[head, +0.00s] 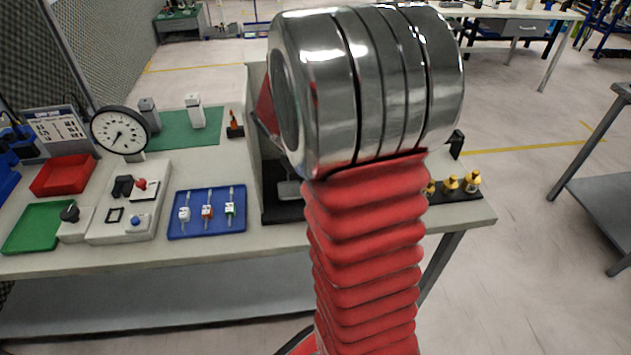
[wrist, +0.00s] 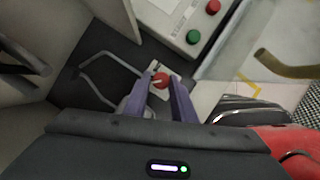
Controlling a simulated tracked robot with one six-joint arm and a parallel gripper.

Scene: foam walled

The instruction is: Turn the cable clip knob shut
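The clip knob (wrist: 161,80) is small, round and red with a pale mark, and shows in the wrist view on a small light plate. My gripper (wrist: 163,78) has two purple fingers, one on each side of the knob, with their tips at it. The knob nearly fills the gap; I cannot tell whether the fingers touch it. A grey bent cable or rod (wrist: 92,66) loops over the dark base (wrist: 108,72) left of the knob. In the head view my red-sleeved arm hides the gripper and the knob.
A light box with a red and a green button (wrist: 193,36) stands just beyond the knob. Pale walls flank the dark base. On the bench (head: 275,238) are a blue tray (head: 207,226), a dial gauge (head: 120,130), a red bin (head: 64,175) and brass fittings (head: 451,185).

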